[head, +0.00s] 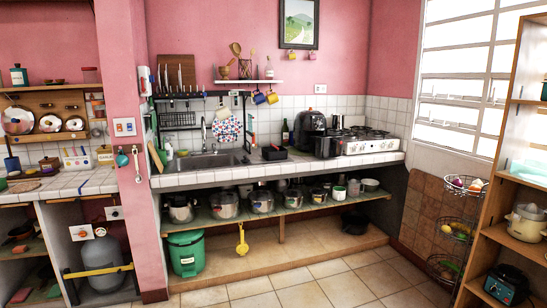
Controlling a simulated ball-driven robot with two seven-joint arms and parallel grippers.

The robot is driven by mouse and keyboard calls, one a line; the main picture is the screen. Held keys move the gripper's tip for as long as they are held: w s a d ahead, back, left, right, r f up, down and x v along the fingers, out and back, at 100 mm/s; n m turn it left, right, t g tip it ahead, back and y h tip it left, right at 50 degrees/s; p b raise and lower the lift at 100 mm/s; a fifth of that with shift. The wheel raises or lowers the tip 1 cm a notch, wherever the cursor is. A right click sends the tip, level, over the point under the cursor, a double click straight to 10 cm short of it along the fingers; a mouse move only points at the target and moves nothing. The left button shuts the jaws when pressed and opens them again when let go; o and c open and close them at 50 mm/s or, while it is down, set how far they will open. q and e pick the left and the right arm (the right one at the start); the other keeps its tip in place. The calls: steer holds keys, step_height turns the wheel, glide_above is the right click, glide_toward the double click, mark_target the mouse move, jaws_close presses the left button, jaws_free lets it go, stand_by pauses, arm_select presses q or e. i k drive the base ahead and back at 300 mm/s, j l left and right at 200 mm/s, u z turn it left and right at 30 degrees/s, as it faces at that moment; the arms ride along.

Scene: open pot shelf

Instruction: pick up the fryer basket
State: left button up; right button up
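A black rounded appliance that looks like an air fryer (309,125) stands on the white tiled counter, right of the sink. A dark boxy piece (327,147) sits at its front right, close to the counter's front edge. A separate low black container (274,153) lies on the counter between the sink and the fryer. I cannot tell for sure which of these two is the fryer basket; both are small and dark here. Neither of my grippers is in view.
The sink (205,160) is left of the low container, and a white stove (368,141) is right of the fryer. A dark bottle (285,133) stands behind. Pots fill the open shelf (300,206) below. A wire basket stand (458,230) is at right; the tiled floor (330,280) is clear.

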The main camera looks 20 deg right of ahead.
mark_target(272, 153)
steer(key=i+l+z, duration=0.25)
steer(key=i, duration=0.15)
steer(key=i+z, duration=0.25)
steer(key=i, duration=0.15)
steer(key=l, duration=0.1)
